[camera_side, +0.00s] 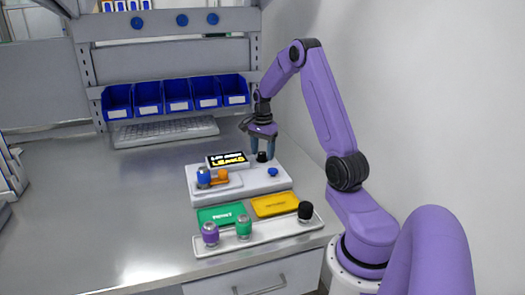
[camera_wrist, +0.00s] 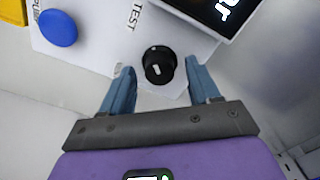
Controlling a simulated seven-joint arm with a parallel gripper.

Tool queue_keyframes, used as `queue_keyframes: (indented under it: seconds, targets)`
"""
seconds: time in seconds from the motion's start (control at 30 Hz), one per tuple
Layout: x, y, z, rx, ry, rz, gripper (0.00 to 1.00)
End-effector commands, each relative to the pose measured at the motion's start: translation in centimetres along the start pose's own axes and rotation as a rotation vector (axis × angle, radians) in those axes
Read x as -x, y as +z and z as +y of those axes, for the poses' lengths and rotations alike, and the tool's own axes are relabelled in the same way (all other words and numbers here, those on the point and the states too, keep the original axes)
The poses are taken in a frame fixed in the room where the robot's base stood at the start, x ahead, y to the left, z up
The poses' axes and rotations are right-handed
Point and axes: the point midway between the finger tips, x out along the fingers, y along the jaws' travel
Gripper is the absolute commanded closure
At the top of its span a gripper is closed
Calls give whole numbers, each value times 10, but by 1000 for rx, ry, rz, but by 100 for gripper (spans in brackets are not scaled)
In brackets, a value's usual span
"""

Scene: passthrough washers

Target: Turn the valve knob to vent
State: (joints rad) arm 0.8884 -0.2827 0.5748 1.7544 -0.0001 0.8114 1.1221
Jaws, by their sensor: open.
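The valve knob (camera_wrist: 159,63) is a black round knob with a white mark on its top, on the white device. The knob also shows in the side view (camera_side: 261,157), just below my gripper (camera_side: 263,144). In the wrist view my gripper (camera_wrist: 162,76) is open, with one blue-grey finger on each side of the knob and a visible gap at each.
A blue button (camera_side: 272,172) and a lit display (camera_side: 228,160) are on the white device (camera_side: 262,185). A green tray (camera_side: 222,215), a yellow tray (camera_side: 275,205) and a white rack (camera_side: 270,233) with capped parts lie in front. Blue bins (camera_side: 178,96) hang behind. The left bench is clear.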

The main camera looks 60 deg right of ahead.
Motion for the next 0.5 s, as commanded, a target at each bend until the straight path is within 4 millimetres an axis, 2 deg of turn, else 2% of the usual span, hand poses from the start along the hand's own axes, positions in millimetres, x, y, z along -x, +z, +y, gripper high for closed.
queue_keyframes:
  seconds: [0.17, 0.2, 0.37, 0.5]
  targets:
    - [0, 0, 0, 0, 0, 0, 39]
    - [0, 0, 0, 0, 0, 0, 42]
    - [0, 0, 0, 0, 1, 0, 94]
    - [0, 0, 0, 1, 1, 0, 95]
